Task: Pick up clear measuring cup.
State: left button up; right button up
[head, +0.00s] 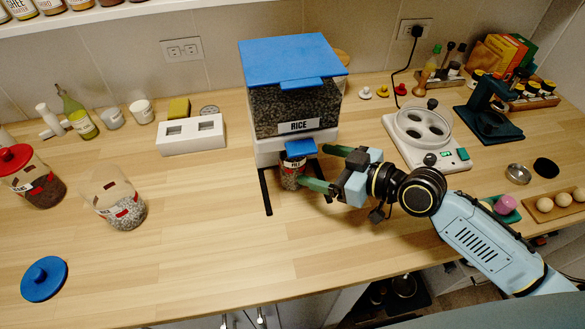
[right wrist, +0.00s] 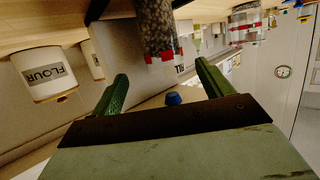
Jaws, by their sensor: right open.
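The clear measuring cup (head: 291,176) stands under the spout of the rice dispenser (head: 292,100). It has red marks and a label and holds speckled grain. It also shows in the right wrist view (right wrist: 157,30), beyond and between the fingertips. My right gripper (head: 314,167) reaches in from the right with its green fingers apart, one towards the near side of the cup and one towards the far side. The right wrist view shows the open fingers (right wrist: 161,71) with nothing between them. Whether a finger touches the cup I cannot tell. My left gripper is not in view.
Left on the counter are an open clear jar (head: 118,205), a red-lidded jar (head: 30,180) and a blue lid (head: 44,278). A white block (head: 192,135) stands left of the dispenser. A white appliance (head: 424,135) stands right. The front middle counter is clear.

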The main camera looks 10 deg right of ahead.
aim_at(304, 165)
jog(key=shift+x, duration=0.85)
jog(key=x, duration=0.3)
jog(key=shift+s+a+f, duration=0.1)
jog(key=shift+a+f, duration=0.2)
jog(key=shift+w+a+f, duration=0.2)
jog(key=shift+w+a, duration=0.05)
jog(key=shift+w, duration=0.05)
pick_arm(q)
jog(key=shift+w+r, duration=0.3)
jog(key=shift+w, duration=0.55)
pick_arm(e)
jog(key=c, duration=1.3)
pick_arm(q)
jog(key=shift+p, duration=0.3)
pick_arm(e)
jog(key=shift+r, duration=0.15)
